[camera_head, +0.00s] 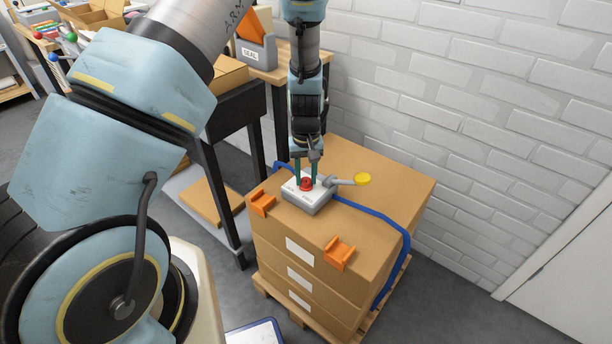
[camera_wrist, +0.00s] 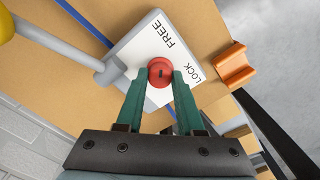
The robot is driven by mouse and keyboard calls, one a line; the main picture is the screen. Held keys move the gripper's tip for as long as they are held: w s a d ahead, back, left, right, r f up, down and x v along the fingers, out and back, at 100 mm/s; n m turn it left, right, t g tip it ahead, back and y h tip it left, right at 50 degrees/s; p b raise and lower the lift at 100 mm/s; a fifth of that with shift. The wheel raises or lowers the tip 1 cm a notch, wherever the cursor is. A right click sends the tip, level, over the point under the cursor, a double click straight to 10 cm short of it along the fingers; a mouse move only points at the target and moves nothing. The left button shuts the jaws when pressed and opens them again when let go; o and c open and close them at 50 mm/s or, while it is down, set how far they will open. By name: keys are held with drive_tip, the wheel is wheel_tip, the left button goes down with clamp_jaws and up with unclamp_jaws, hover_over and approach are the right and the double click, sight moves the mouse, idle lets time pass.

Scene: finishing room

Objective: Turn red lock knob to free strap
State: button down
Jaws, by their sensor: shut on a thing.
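The red lock knob (camera_head: 306,184) sits on top of a white and grey strap lock box (camera_head: 311,203) on the cardboard box stack. My gripper (camera_head: 306,180) reaches down from above, its two green fingers on either side of the knob and shut on it. In the wrist view the knob (camera_wrist: 160,71) is between the fingertips, with a dark mark on its top. The white plate (camera_wrist: 150,38) reads FREE and LOCK; the dark mark points roughly between the fingers. A blue strap (camera_head: 376,214) runs across the boxes to the lock box. A grey lever with a yellow end (camera_head: 362,179) extends from the lock box.
Orange corner pieces (camera_head: 339,252) sit on the box stack's front edge. The cardboard boxes (camera_head: 380,180) rest on a wooden pallet beside a white brick wall (camera_head: 470,90). A dark-legged table with a grey SEAL bin (camera_head: 256,53) stands behind on the left.

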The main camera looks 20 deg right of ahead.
sight(306, 180)
drive_tip(key=c, duration=0.5)
unclamp_jaws()
wheel_tip(306, 180, up, 11)
drive_tip(key=shift+f+b, duration=0.1)
drive_tip(key=shift+b, duration=0.3)
drive_tip(key=w+a+r+n+p, duration=0.1)
drive_tip(key=a+r, duration=0.4)
drive_tip(key=a, duration=0.3)
drive_tip(key=w+a+r+p, duration=0.1)
drive_tip(key=a+r, duration=0.3)
drive_tip(key=a, duration=0.5)
drive_tip(key=shift+n+t, duration=0.4)
drive_tip(key=shift+t, duration=0.4)
drive_tip(key=s+a+r, duration=0.2)
drive_tip(key=a, duration=0.2)
drive_tip(key=s+a+r+p, duration=0.1)
drive_tip(key=s+a, duration=0.1)
drive_tip(key=a, duration=0.3)
drive_tip(key=s+a+r, duration=0.2)
drive_tip(key=a, duration=0.2)
drive_tip(key=shift+s+a+r+p, duration=0.2)
drive_tip(key=shift+a+r+p, duration=0.05)
drive_tip(key=shift+r+p, duration=0.1)
